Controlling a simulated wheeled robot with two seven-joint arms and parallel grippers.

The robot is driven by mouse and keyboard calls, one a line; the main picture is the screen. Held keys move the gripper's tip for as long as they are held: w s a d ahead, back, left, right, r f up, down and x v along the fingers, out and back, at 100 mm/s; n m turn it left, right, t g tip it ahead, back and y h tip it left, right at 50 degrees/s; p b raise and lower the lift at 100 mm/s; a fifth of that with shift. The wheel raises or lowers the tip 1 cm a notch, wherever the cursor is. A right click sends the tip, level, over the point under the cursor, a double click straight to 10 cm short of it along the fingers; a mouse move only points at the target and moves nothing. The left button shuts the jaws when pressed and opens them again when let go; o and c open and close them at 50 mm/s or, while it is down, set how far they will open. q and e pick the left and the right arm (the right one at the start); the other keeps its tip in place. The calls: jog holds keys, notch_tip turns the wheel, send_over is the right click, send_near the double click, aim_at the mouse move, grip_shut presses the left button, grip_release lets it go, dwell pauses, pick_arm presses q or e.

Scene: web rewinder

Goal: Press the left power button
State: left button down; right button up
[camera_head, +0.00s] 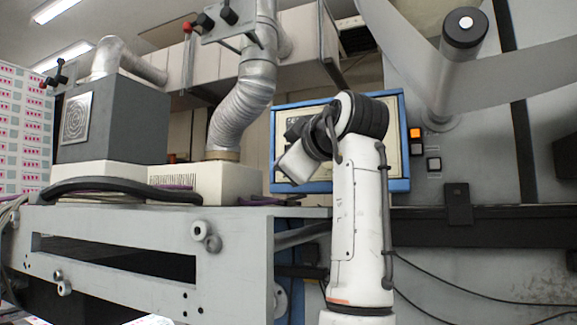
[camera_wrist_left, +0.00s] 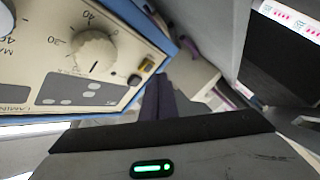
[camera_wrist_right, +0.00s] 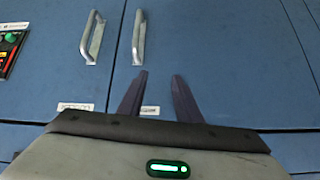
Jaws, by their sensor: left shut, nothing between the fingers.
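The blue-framed control panel (camera_head: 404,110) stands behind my left arm in the head view, which covers much of its face. In the left wrist view, its cream face (camera_wrist_left: 40,62) shows dials and a large knob (camera_wrist_left: 95,52). Two small square buttons, one yellowish (camera_wrist_left: 146,66) and one dark (camera_wrist_left: 134,80), sit near its edge. I cannot tell which is the left power button. My left gripper (camera_wrist_left: 160,78) is shut and empty, its tips beside these buttons; contact cannot be told. My right gripper (camera_wrist_right: 155,78) is open and empty, before blue doors.
An orange button (camera_head: 415,133) and pale buttons (camera_head: 433,164) sit right of the panel. A grey metal frame (camera_head: 235,245) and a flexible duct (camera_head: 240,105) stand left. The right wrist view shows two door handles (camera_wrist_right: 93,37) and a label.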

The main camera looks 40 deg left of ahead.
pick_arm(q)
jog(key=shift+w+a, duration=0.1)
jog(key=shift+w, duration=0.25)
jog(key=shift+w+a, duration=0.1)
jog(key=shift+w, duration=0.25)
dwell(0.6)
jog(key=shift+s+d+b, duration=0.25)
jog(key=shift+s+b, duration=0.1)
jog(key=shift+s, duration=0.45)
jog(key=shift+s, duration=0.1)
jog(key=shift+s+d+b, duration=0.3)
jog(key=shift+s+b, duration=0.15)
jog(key=shift+s, duration=0.45)
jog(key=shift+s+d+b, duration=0.3)
jog(key=shift+s+b, duration=0.15)
jog(key=shift+s, duration=0.5)
jog(key=shift+s+d+b, duration=0.3)
jog(key=shift+s+b, duration=0.15)
jog(key=shift+s, duration=0.45)
